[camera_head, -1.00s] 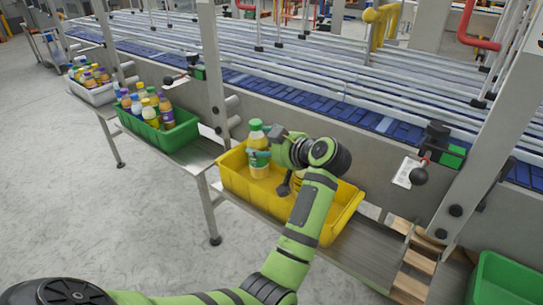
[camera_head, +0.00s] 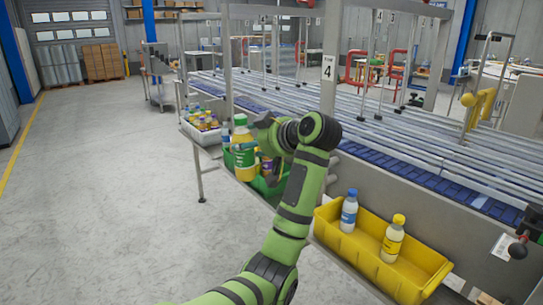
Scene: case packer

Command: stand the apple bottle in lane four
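My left gripper (camera_head: 256,140) is shut on a bottle with a green cap and a green and yellow label (camera_head: 242,150), which looks like the apple bottle. It holds the bottle upright in the air, in front of the green bin in the picture. The arm hides part of that bin. A sign with the number 4 (camera_head: 328,68) is on the grey post right of the gripper. The blue conveyor lanes (camera_head: 410,165) run behind the post. My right gripper is not in view.
A yellow bin (camera_head: 420,272) at the lower right holds a blue-capped bottle (camera_head: 348,212) and a yellow-capped bottle (camera_head: 393,240). A green bin (camera_head: 268,186) and a white bin (camera_head: 203,135) with several bottles stand farther left. Metal posts and rails rise along the conveyor.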

